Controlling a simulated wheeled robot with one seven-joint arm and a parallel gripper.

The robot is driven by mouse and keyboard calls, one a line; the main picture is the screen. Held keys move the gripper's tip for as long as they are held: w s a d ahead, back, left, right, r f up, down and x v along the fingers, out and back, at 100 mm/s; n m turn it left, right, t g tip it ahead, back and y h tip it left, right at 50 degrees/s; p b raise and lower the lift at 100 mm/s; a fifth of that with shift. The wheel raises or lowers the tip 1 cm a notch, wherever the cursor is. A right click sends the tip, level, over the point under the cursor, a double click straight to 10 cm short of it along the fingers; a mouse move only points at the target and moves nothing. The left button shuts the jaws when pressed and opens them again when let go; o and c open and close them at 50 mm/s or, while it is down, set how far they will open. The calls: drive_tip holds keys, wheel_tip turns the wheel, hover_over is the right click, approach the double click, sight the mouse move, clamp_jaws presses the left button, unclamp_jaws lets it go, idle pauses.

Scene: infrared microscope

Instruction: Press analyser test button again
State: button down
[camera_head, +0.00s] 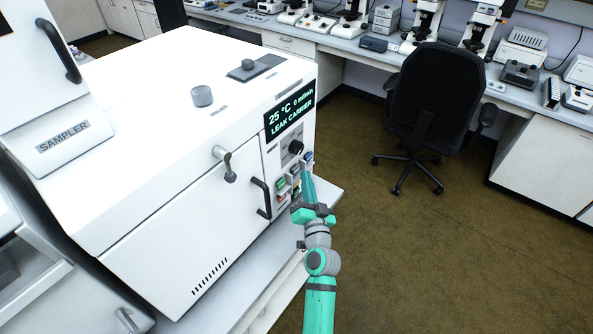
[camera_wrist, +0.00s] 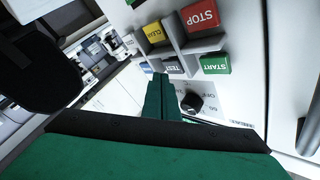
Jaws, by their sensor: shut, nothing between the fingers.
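The analyser (camera_head: 215,150) is a large white cabinet with a dark display (camera_head: 290,112) reading "25 °C 0 ml/min LEAK CARRIER". The test button (camera_wrist: 173,66), labelled TEST upside down, shows in the wrist view at the left of the lower button row. My gripper (camera_wrist: 161,78) is shut and empty, its green fingers pointing at the panel. The fingertips lie just below the test button in the picture and partly cover that area. I cannot tell whether they touch it. In the camera_head view my gripper (camera_head: 304,167) is at the panel's right edge.
The wrist view shows a red STOP button (camera_wrist: 200,16), a yellow CLEAN button (camera_wrist: 155,34), a green START button (camera_wrist: 215,64) and a black knob (camera_wrist: 191,102). A black door handle (camera_head: 261,197) stands left of the buttons. Open floor and an office chair (camera_head: 433,105) are to the right.

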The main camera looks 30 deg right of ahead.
drive_tip(key=shift+w+a, duration=0.1)
drive_tip(key=shift+w, duration=0.05)
idle(0.5)
drive_tip(key=shift+w, duration=0.25)
drive_tip(key=shift+w+a, duration=0.3)
drive_tip(key=shift+w, duration=0.15)
idle(0.9)
drive_tip(key=shift+s, duration=0.15)
drive_tip(key=shift+s+d, duration=0.35)
drive_tip(key=shift+s, duration=0.35)
drive_tip(key=s, duration=0.1)
drive_tip(key=s+d, duration=0.1)
drive_tip(key=s, duration=0.1)
drive_tip(key=s+d, duration=0.1)
drive_tip(key=shift+s, duration=0.35)
idle(0.3)
idle(0.7)
